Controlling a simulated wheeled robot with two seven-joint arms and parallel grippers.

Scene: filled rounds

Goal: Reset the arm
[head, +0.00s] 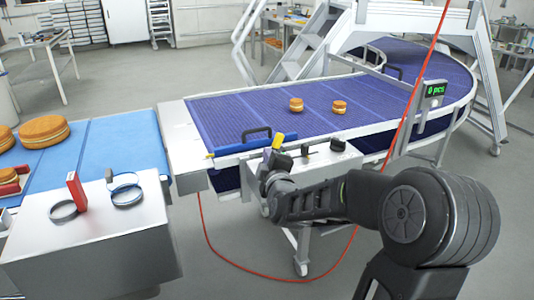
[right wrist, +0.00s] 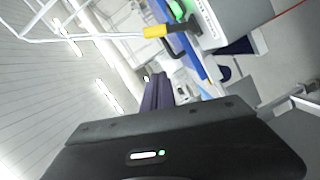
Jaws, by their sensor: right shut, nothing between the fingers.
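A blue bar (head: 240,147) lies along the near edge of the purple conveyor (head: 235,112), where the conveyor meets the blue belt. A black handle (head: 257,131) stands up by it, and a yellow grip (head: 278,141) shows near its right end. In the right wrist view the yellow grip (right wrist: 156,31) and blue bar (right wrist: 190,52) are at the top. My right gripper (head: 269,172) is shut and empty, just in front of and below the yellow grip; I cannot tell if they touch. My left gripper is out of view.
Two small filled rounds (head: 296,104) sit on the purple conveyor. Large rounds (head: 44,131) lie on the blue belt (head: 110,145) at left. A steel box (head: 95,245) with a red block (head: 76,190) and rings stands front left. A red cable (head: 402,130) hangs at right.

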